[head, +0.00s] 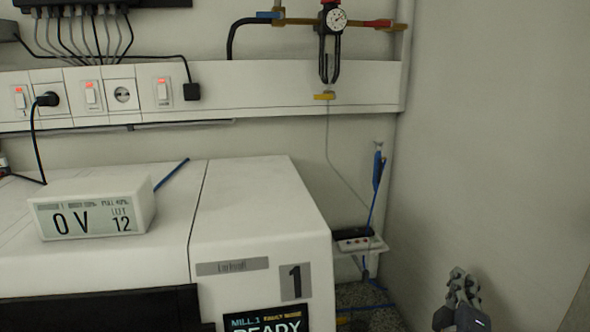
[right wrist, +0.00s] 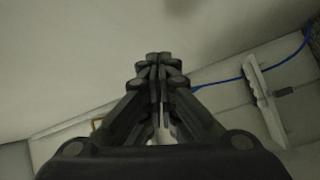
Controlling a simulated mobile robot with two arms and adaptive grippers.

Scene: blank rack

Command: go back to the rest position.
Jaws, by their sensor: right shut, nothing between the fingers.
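My right gripper (head: 460,284) shows at the bottom right of the head view, in front of the bare wall and right of the white machine. It is apart from everything around it. In the right wrist view its dark fingers (right wrist: 159,62) are closed together with nothing between them. My left gripper is in neither view.
The white machine (head: 258,205) marked 1 fills the lower left. A white display box (head: 95,204) reading 0 V stands on it. A white wall channel (head: 260,90) carries switches and sockets. A small shelf with a blue tool (head: 378,172) is beyond the machine. The right wall (head: 490,130) is bare.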

